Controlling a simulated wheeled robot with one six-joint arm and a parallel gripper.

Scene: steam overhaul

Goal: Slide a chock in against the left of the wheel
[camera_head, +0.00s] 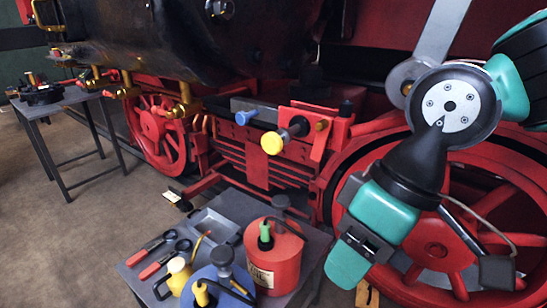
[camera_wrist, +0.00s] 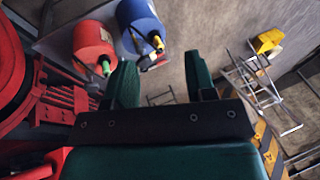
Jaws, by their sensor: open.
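The large red spoked wheel (camera_head: 435,240) fills the right of the head view, partly hidden by my arm. My gripper (camera_head: 350,262) is in front of its left side, above the floor. In the wrist view my gripper (camera_wrist: 162,82) shows two green fingers spread apart with nothing between them. A small orange-yellow piece (camera_head: 367,295) shows low by the wheel, mostly hidden below my gripper; I cannot tell whether it is a chock. No chock shows clearly in either view.
A grey table beside the wheel bears a red can (camera_head: 273,258), a blue can (camera_head: 215,285) and red-handled tools (camera_head: 155,262). A dark bench (camera_head: 62,100) stands far left, with open floor (camera_head: 70,225) between. A yellow object (camera_wrist: 268,40) and metal frames (camera_wrist: 255,80) lie right in the wrist view.

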